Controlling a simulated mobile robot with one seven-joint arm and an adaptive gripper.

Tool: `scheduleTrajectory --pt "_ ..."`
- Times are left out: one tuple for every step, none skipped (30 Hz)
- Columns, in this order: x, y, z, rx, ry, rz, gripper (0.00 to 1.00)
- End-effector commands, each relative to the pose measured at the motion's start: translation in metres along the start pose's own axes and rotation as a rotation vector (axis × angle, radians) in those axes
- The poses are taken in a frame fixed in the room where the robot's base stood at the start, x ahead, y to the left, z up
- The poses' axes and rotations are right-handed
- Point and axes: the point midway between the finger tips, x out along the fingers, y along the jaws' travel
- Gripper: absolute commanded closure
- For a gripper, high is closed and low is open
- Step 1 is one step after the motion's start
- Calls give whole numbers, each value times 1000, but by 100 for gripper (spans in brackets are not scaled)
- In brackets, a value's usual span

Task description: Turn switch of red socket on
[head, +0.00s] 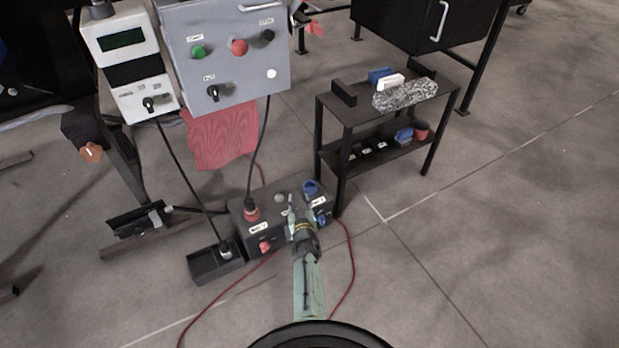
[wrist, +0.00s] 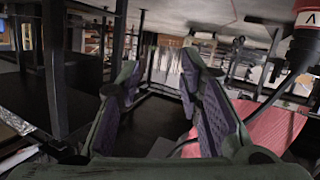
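A dark socket box (head: 286,233) stands on the floor in the head view. Its red socket (head: 251,214) is at the left with a black plug and cable in it. The red switch (head: 265,246) is on the front face below that socket. My gripper (head: 291,207) is over the middle of the box, right of the red switch, and partly hides the box. In the wrist view my gripper (wrist: 160,75) is open, with nothing between its purple pads. A red plug-like part (wrist: 307,20) shows at the upper right there. The switch's position is too small to tell.
A blue socket (head: 310,188) and blue switch (head: 321,219) are at the box's right. A black shelf (head: 333,110) stands close on the right. A small black box (head: 203,265) with a cabled plug lies to the left. A grey control panel (head: 228,75) is behind. Red cables cross the floor.

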Motion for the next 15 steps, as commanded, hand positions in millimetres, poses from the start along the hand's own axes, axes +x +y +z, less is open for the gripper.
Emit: scheduleTrajectory --pt "2 6 -10 2 7 14 67" --pt "3 9 -15 4 9 22 67" --pt "4 14 -22 6 12 33 67" --pt "5 17 -27 7 14 41 67" --pt "6 20 -32 9 15 49 67" --pt "7 24 -39 10 19 58 67" --pt "7 27 -43 12 19 66 67" --pt "8 30 -48 14 21 73 67" --pt "8 34 -54 16 23 81 67" --pt "9 36 -58 17 24 88 67" --pt "9 39 -62 19 26 93 67" --pt "9 42 -67 21 27 100 67" --pt "9 44 -70 23 27 105 67" --pt "9 46 -73 25 29 109 67" --pt "9 48 -77 26 31 113 67"
